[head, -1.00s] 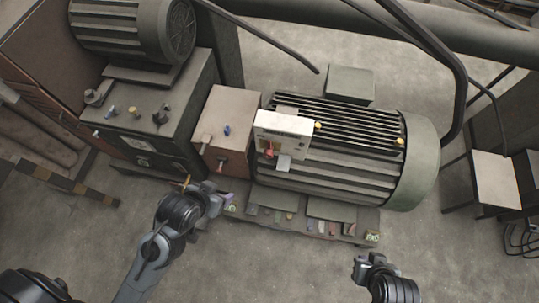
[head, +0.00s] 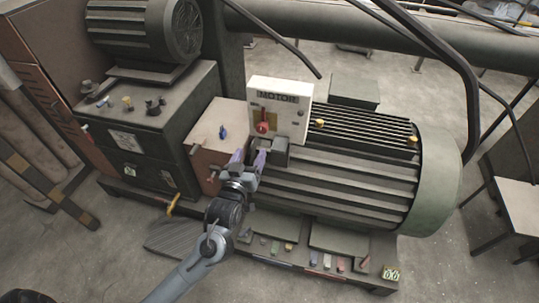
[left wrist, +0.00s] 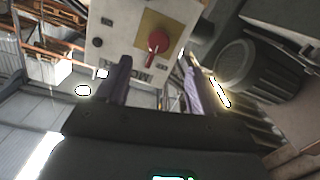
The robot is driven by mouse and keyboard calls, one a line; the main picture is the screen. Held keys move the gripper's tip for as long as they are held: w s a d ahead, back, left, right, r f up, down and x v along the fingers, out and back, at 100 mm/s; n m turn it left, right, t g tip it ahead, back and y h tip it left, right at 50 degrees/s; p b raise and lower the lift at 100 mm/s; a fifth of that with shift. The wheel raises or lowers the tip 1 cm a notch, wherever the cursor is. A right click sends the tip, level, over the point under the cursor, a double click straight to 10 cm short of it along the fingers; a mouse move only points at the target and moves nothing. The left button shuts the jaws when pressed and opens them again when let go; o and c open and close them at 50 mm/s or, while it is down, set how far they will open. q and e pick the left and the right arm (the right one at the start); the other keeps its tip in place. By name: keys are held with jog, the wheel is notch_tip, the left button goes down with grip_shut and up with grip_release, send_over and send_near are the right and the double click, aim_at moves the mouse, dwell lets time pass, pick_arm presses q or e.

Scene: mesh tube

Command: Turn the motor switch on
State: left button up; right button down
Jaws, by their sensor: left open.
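The motor switch is a red rotary handle (head: 263,126) on a yellow plate, on the white box labelled MOTOR (head: 290,88). The box stands upright against the large ribbed motor (head: 360,170). In the left wrist view the red handle (left wrist: 157,45) sits on its yellow plate beyond the fingers. My left gripper (head: 251,156) is open, with two purple fingers just below the red handle in the head view. In the left wrist view the fingers (left wrist: 158,85) stand apart with nothing gripped between them, and the handle appears between and beyond them. My right gripper is not in view.
A dark green machine box (head: 140,135) with a smaller motor (head: 140,28) on top stands at the left. A brown box (head: 215,125) with a blue knob stands next to the switch box. Several small coloured parts (head: 310,258) lie along the base's front edge.

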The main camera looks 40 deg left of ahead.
aim_at(261, 132)
pick_arm(q)
jog(key=b+x, duration=0.2)
jog(key=x, duration=1)
jog(key=shift+w+b, duration=0.1)
jog(key=shift+b, duration=0.25)
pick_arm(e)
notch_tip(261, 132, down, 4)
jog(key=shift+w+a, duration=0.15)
pick_arm(q)
jog(key=shift+c, duration=0.3)
jog(key=c, duration=1)
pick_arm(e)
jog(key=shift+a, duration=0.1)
